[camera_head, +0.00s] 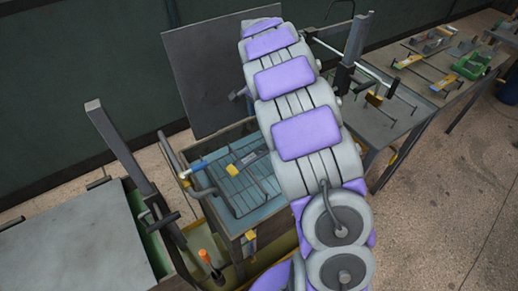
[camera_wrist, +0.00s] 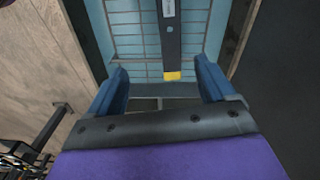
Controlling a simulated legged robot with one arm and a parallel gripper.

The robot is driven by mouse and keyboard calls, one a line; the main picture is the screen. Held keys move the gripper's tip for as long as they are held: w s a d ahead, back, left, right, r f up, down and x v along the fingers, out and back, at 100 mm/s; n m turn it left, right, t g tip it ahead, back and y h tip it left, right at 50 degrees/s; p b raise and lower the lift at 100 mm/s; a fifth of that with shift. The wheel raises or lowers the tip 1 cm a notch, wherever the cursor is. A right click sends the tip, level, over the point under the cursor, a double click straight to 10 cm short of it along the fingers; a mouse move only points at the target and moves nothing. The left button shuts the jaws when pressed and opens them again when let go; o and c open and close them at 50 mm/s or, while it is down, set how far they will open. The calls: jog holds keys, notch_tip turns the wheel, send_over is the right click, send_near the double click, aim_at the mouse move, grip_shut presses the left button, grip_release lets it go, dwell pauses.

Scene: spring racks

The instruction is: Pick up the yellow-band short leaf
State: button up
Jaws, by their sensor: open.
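I cannot tell the height between fingers and leaf. In the head view, my arm hides the gripper; a small yellow patch (camera_head: 232,171) shows in the blue-floored bin (camera_head: 243,198).
An upright dark panel (camera_head: 225,75) stands behind the bin. A grey-topped bench (camera_head: 75,250) with a post is at the left. Benches (camera_head: 440,72) with yellow-marked parts and a green tray (camera_head: 474,65) are at the right. Open floor (camera_head: 440,195) lies at the lower right.

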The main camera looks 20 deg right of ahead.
jog(key=w+d+f+m, duration=0.1)
jog(key=w+d+f, duration=0.1)
jog(key=w+f, duration=0.1)
jog(key=b, duration=0.2)
send_over(261, 151)
jog(key=w, duration=0.1)
notch_tip(261, 151, down, 10)
jog(key=shift+f, duration=0.2)
jog(key=shift+d+f, duration=0.4)
jog(key=shift+f, duration=0.2)
jog(key=f, duration=0.2)
jog(key=s+a+f+b, duration=0.1)
jog(key=f, duration=0.1)
jog(key=shift+f, duration=0.1)
jog(key=shift+w+f, duration=0.1)
jog(key=shift+f, duration=0.2)
jog(key=shift+c, duration=0.3)
jog(key=shift+d, duration=0.2)
jog(key=c, duration=0.3)
jog(key=shift+a, duration=0.1)
jog(key=c, duration=1.1)
